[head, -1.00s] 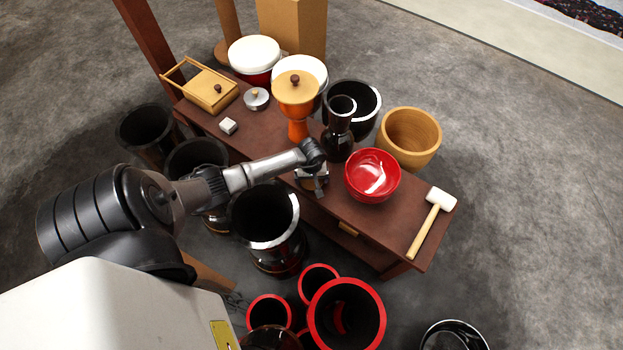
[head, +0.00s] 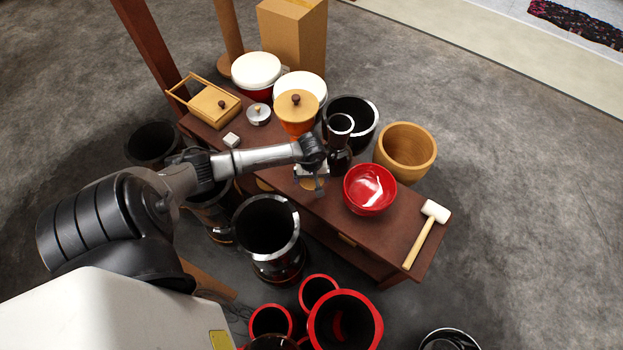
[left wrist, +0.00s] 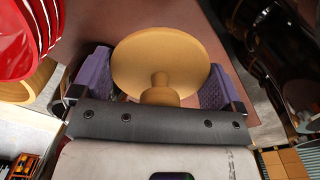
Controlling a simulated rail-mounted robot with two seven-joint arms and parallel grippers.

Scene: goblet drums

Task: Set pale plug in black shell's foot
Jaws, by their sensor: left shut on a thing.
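The pale plug (left wrist: 160,62) is a tan wooden disc with a short knob. In the left wrist view it sits between the purple finger pads of my left gripper (left wrist: 158,88), which is shut on it. In the head view my left gripper (head: 310,182) is over the brown bench, with a bit of the plug (head: 313,186) showing below it. The black shell (head: 340,150) is a small glossy goblet standing on the bench, with a pale-rimmed opening facing up. It is just behind and right of the gripper, apart from it. My right gripper is not in view.
A red bowl (head: 369,189) stands close right of the gripper, with a white mallet (head: 428,232) farther right. An orange goblet drum (head: 297,108) with a wooden lid is behind. A small pale block (head: 232,140) lies left. Large black shells (head: 266,228) stand in front of the bench.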

